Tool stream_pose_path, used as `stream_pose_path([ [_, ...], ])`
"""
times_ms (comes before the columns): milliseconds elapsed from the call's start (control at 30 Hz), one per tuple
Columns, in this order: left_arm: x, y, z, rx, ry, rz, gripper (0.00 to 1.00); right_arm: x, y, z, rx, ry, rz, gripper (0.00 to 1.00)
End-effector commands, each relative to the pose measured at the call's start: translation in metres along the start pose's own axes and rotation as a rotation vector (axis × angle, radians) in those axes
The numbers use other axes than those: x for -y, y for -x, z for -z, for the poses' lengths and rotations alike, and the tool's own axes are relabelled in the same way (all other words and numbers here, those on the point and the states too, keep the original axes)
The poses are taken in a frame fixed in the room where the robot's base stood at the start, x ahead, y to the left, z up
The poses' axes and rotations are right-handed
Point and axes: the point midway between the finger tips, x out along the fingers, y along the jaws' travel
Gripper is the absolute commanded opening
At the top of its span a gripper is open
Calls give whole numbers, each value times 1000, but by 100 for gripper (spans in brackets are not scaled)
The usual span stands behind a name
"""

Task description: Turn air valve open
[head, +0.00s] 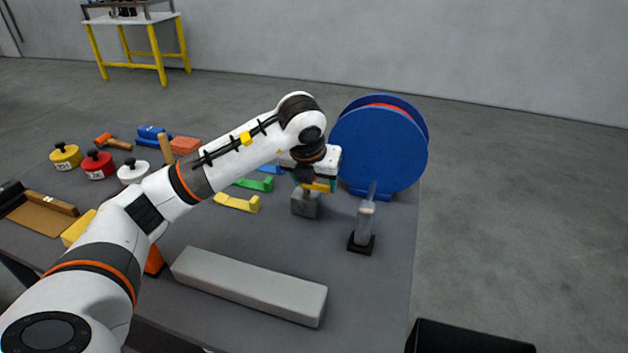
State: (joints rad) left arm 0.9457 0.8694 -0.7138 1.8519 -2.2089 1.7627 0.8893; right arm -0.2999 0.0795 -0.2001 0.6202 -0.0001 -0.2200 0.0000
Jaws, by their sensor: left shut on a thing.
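The air valve appears to be the small grey block (306,205) standing on the table, in front of the blue reel. My left gripper (318,183) is directly above it, pointing down, and is shut on the upper part of the valve. A yellow piece shows at the fingertips; I cannot tell if it is the valve's handle or part of the gripper. The gripper hides the top of the valve, so the handle's angle cannot be read. My right gripper is not in view.
A large blue reel (378,150) stands behind the valve. A clear upright piece on a black base (361,243) stands to its right. A long grey bar (248,286) lies in front. Green (255,184) and yellow handles (238,203) lie to the left, with knobbed weights (98,165) beyond.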

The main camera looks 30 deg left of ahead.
Motion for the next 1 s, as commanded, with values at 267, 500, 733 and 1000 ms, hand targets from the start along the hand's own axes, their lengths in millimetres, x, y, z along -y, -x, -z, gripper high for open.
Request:
stream_pose_path([
  [267,0,1,1,-2,8,1,41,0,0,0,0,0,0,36],
  [500,0,0,1,-1,7,1,85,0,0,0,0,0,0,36],
  [733,0,0,0,-1,5,1,85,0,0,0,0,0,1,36],
  [1000,0,23,1,-5,4,0,85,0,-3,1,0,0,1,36],
])
